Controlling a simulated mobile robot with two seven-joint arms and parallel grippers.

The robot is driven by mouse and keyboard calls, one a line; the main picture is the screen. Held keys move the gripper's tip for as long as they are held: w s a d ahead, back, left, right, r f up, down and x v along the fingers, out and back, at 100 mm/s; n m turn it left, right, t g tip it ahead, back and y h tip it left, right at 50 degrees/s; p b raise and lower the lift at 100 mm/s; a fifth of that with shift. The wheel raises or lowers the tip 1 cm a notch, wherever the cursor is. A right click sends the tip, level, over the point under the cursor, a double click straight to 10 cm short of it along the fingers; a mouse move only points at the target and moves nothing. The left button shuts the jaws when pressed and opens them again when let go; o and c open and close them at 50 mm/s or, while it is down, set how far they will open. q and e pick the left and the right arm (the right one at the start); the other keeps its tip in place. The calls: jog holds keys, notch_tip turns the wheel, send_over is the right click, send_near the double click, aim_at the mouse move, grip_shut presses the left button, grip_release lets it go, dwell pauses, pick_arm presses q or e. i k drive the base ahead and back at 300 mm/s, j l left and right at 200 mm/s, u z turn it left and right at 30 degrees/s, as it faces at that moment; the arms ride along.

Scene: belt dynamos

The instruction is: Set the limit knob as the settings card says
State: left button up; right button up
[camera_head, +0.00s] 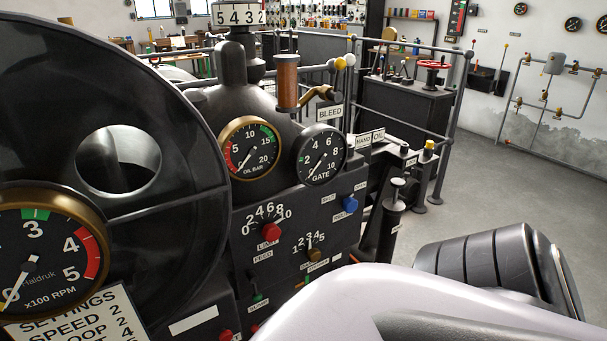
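The limit knob, a red knob (271,231), sits on the dark machine panel under an arc of white numbers from 0 to 10. A small label reading LIMIT is just below it. I cannot tell which number the knob points to. The settings card (72,318) is at the lower left, tilted and partly cut off by the frame edge. Its lines SPEED and LOOP both show 2; a lower, cut-off line ending in T seems to show 4. Neither gripper is in view; a pale and dark part of my arm fills the lower right.
A brown knob (313,254) with its own scale is right of the red one, and a blue knob (349,204) is above that. Two gauges (248,148) (320,155) are above the knobs. A large black wheel (110,130) stands left. Open floor lies to the right.

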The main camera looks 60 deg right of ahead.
aim_at(271, 233)
jog(key=z, duration=1.9)
